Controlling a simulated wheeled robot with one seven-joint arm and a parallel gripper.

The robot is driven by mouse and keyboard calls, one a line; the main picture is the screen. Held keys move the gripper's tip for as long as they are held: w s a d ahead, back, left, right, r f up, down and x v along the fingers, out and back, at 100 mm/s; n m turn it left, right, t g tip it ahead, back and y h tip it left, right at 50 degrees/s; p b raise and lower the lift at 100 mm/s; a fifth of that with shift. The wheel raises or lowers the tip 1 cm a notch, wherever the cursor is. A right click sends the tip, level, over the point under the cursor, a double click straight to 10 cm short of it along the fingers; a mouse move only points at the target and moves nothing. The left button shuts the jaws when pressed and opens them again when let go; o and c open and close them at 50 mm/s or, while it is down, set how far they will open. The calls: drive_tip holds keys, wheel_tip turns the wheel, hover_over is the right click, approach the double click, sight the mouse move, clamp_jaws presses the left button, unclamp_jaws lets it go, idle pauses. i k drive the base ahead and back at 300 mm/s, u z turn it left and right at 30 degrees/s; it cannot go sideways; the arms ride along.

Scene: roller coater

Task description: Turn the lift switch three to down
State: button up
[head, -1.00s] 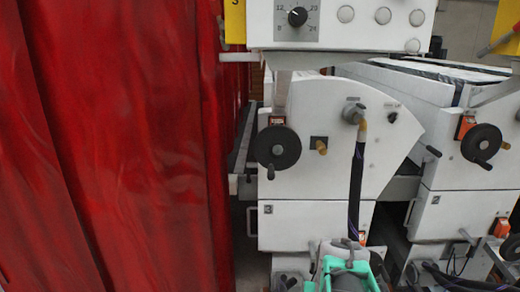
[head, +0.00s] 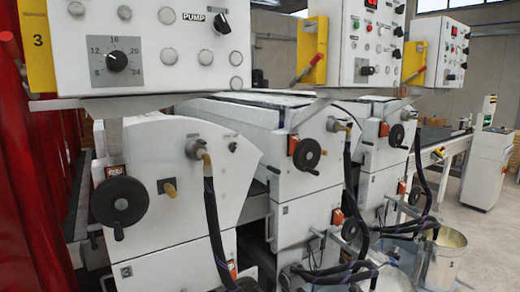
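The machine unit marked 3 (head: 185,150) is the nearest one, at the left of the head view. Its white control panel (head: 195,90) is cut off by the top edge. On the panel are a black dial (head: 117,62) on a grey numbered scale, a black selector knob (head: 221,23) beside a "PUMP" label, and several round pale buttons. A small black knob (head: 232,146) sits on the white side housing. I can read no "lift" label, so I cannot tell which control is the lift switch. My gripper is not in view.
A red curtain (head: 35,180) hangs at the left. A black handwheel (head: 122,201) and dark hoses (head: 215,220) stick out from the near unit. Two similar units stand farther right. A metal bucket (head: 445,260) stands at lower right, with open floor (head: 490,235) beyond.

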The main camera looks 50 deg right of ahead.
sight(232, 147)
drive_tip(key=z, duration=1.25)
